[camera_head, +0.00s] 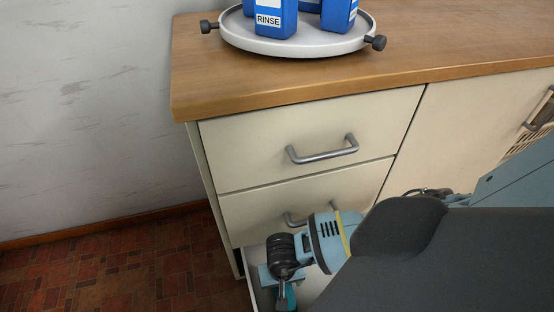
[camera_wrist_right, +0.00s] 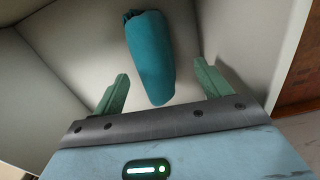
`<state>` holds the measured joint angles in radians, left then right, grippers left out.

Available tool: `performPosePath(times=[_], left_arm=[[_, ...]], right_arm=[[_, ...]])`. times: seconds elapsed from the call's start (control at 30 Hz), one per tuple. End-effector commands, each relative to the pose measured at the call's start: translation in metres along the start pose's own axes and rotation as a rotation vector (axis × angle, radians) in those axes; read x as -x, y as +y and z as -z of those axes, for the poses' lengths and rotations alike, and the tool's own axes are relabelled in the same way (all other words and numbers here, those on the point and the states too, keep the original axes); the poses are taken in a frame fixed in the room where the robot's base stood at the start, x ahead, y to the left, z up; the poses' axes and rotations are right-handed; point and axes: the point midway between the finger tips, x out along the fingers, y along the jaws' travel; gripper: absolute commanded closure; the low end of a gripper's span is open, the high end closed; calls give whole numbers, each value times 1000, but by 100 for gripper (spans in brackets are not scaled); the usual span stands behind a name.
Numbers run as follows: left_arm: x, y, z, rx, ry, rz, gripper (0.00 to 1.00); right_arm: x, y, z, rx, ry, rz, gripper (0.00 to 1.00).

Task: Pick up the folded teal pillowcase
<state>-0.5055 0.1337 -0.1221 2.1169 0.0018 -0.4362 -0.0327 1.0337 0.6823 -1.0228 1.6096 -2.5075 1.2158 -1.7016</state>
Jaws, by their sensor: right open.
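The folded teal pillowcase (camera_wrist_right: 149,58) lies as a rolled, elongated bundle on the pale bottom of an open drawer in the right wrist view. In the head view only a small teal piece (camera_head: 291,297) shows beside my right gripper (camera_head: 283,290). In the right wrist view my right gripper (camera_wrist_right: 162,88) is open, with its green fingers apart. The near end of the pillowcase lies between the fingertips as seen from this camera, and nothing is gripped. I cannot tell the height of the fingers above it. My left gripper is not in view.
The open bottom drawer (camera_head: 258,287) has pale walls close around the gripper. Two shut drawers with grey handles (camera_head: 323,150) are above it. A wooden counter (camera_head: 420,65) holds a round white tray (camera_head: 300,47) with blue RINSE containers (camera_head: 273,17). Tiled floor (camera_head: 120,275) lies free at left.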

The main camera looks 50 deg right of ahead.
Motion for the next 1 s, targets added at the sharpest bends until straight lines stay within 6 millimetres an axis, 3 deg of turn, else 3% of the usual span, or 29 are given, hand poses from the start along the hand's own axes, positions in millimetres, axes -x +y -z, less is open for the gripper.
performPosePath(times=[0.27, 0.5, 0.77, 1.0], left_arm=[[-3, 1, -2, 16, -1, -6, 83], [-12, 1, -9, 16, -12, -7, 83], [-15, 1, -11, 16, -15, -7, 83], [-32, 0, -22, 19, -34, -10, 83]], right_arm=[[-6, 2, 3, 22, 9, -4, 24], [-30, 2, 3, 20, 6, -4, 24], [-36, 3, 3, 20, 7, -4, 24], [-69, 6, 4, 19, 3, -4, 24]])
